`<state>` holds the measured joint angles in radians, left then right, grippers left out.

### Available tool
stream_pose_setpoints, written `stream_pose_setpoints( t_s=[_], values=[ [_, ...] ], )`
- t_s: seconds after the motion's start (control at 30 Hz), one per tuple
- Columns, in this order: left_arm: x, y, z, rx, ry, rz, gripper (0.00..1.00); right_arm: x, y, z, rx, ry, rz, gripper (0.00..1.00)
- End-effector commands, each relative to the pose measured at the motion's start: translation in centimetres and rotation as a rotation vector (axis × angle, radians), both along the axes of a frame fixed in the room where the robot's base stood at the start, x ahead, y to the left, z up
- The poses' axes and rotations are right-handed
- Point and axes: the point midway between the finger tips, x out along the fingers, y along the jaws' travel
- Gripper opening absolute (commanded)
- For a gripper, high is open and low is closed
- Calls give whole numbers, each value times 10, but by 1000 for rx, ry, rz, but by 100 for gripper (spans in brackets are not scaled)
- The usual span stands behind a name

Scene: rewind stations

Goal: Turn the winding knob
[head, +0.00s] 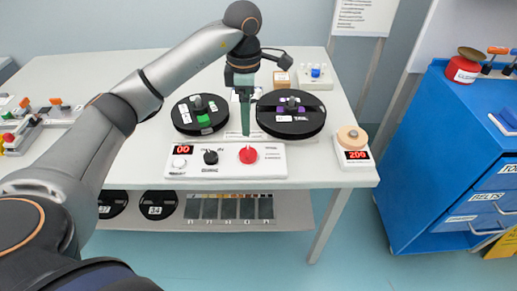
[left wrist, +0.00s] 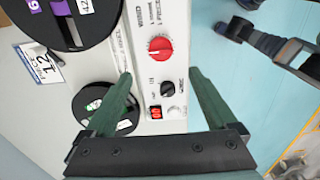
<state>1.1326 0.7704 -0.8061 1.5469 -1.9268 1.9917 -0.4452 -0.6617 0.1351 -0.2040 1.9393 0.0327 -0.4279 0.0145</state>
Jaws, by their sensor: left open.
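The control panel (head: 225,173) lies along the table's front edge. It carries a red knob (head: 248,155), a black knob (head: 211,157), a white button (head: 179,162) and a red display reading 00 (head: 183,150). The red knob (left wrist: 160,48) and black knob (left wrist: 167,88) also show in the left wrist view, with small print beside the red one that seems to include "WIND". My left gripper (head: 246,128) points down just behind the red knob, apart from it. Its green fingers are spread and empty; in the left wrist view (left wrist: 165,85) the panel lies between them.
Two black reels stand behind the panel, one with a green hub (head: 201,114) and one with a purple hub (head: 290,113), close to the gripper. A small unit reading 200 (head: 353,155) sits to the right. A blue cabinet (head: 440,150) stands beyond the table.

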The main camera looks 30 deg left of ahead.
Motion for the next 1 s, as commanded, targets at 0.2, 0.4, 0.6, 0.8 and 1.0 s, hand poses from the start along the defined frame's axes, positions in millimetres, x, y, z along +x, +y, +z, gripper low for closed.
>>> stream_pose_setpoints(
  t_s=[0.2,0.4,0.6,0.8,1.0],
  values=[
    [-1,-1,-36,-2,7,0,91,0,1,-1,1,2,2,88],
    [-2,-1,-78,-4,6,-1,91,-1,1,-1,1,3,2,88],
    [-1,-1,-108,-5,3,-1,91,-1,1,-1,0,4,1,88],
    [0,-1,-121,-4,0,-1,91,-2,-1,-2,-1,6,-1,88],
    [0,-1,-122,-4,0,-1,91,-4,-1,-3,-2,11,-2,88]
  ],
)
